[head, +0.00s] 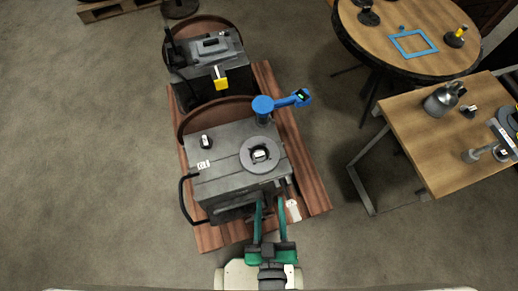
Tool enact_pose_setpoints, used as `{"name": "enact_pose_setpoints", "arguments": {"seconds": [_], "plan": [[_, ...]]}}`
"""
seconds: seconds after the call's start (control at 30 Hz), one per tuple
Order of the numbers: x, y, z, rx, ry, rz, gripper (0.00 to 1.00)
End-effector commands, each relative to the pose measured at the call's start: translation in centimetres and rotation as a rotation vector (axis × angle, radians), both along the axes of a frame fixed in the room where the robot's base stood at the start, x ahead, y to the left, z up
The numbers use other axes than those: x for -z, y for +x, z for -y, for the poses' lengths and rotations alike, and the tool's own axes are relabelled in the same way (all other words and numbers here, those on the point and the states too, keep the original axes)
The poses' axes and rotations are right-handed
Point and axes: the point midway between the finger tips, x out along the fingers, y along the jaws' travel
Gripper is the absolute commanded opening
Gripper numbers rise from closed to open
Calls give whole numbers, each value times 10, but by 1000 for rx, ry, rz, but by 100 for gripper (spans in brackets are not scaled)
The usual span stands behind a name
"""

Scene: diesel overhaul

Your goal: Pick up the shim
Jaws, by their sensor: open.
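My gripper (269,198) is open at the front edge of the nearer grey machine block (222,160). Its two green fingers point away from me, with nothing seen held between them. A flat grey ring (247,166) lies on top of the block, beyond the fingertips, around a small black-and-white part (260,154). This ring may be the shim, but I cannot tell for sure. A white tag (293,210) is just right of the right finger. The fingers hide part of the block's front.
A blue tool (263,105) stands upright behind the ring, its arm reaching right. A second block (208,62) with a yellow part (220,83) is farther back. A round table (385,33) holds a blue frame (413,43). A square table (421,136) stands right; floor between is clear.

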Motion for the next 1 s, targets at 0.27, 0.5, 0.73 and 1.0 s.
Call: {"name": "enact_pose_setpoints", "arguments": {"seconds": [0.27, 0.5, 0.73, 1.0], "plan": [[-8, 103, 77, 9, -425, 55, 41], [-47, 186, 145, 124, -718, 75, 41], [-99, 247, 207, 304, -902, 47, 41], [-148, 284, 275, 542, -979, -72, 41]]}}
